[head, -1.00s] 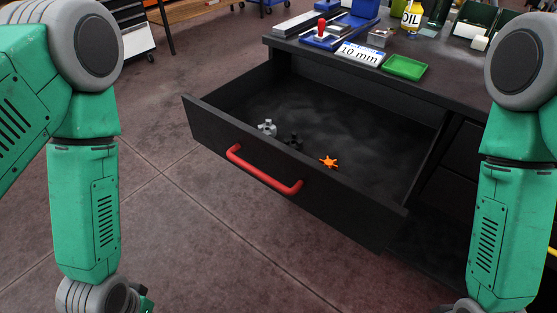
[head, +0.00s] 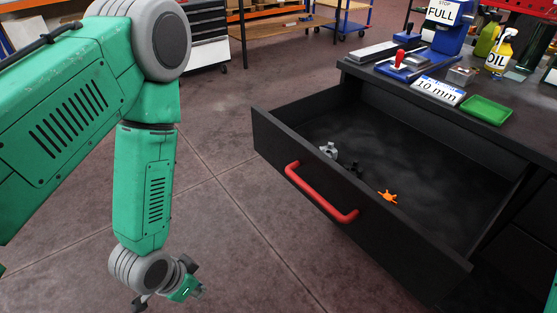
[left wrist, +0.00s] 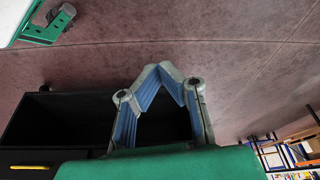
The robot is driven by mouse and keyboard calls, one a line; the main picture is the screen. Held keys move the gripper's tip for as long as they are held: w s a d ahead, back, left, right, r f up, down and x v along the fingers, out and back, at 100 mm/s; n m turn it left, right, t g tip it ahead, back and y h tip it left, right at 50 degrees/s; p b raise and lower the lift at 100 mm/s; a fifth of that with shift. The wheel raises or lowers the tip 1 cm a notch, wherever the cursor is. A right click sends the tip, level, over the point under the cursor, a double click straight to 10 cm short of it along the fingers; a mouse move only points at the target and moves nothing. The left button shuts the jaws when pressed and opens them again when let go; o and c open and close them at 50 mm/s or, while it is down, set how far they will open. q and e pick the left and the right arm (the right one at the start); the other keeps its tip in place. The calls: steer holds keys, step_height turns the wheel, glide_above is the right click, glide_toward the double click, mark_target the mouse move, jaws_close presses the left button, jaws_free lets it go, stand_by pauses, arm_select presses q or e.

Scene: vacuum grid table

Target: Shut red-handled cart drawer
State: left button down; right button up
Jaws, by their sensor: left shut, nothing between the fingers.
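The dark cart drawer (head: 262,130) is pulled far out of the cart in the head view, with a red handle (head: 320,195) across its front. My left gripper (head: 186,284) hangs low to the left of the drawer front, apart from the handle. In the left wrist view its fingers (left wrist: 164,70) meet at the tips with nothing between them. A dark open box shape (left wrist: 60,118), apparently a drawer, shows behind them; no red handle is visible there. My right gripper is out of view.
The drawer holds a grey part (head: 328,151), a small black part (head: 353,169) and an orange star-shaped part (head: 388,197). A green tray (head: 487,110) and a "10 mm" sign (head: 438,90) are on the cart top. Bare floor lies left of the drawer.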

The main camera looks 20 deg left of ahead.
arm_select(q)
steer(key=w+r+m+t+h+b, duration=0.25)
steer(key=w+m+t, duration=0.3)
steer(key=w, duration=0.65)
steer(key=m+t+h+b, duration=0.5)
steer(key=m+t+h, duration=0.1)
steer(key=m, duration=0.9)
glide_toward(270, 146)
steer(key=b+x, duration=0.3)
steer(key=x, duration=0.5)
steer(key=shift+b, duration=0.4)
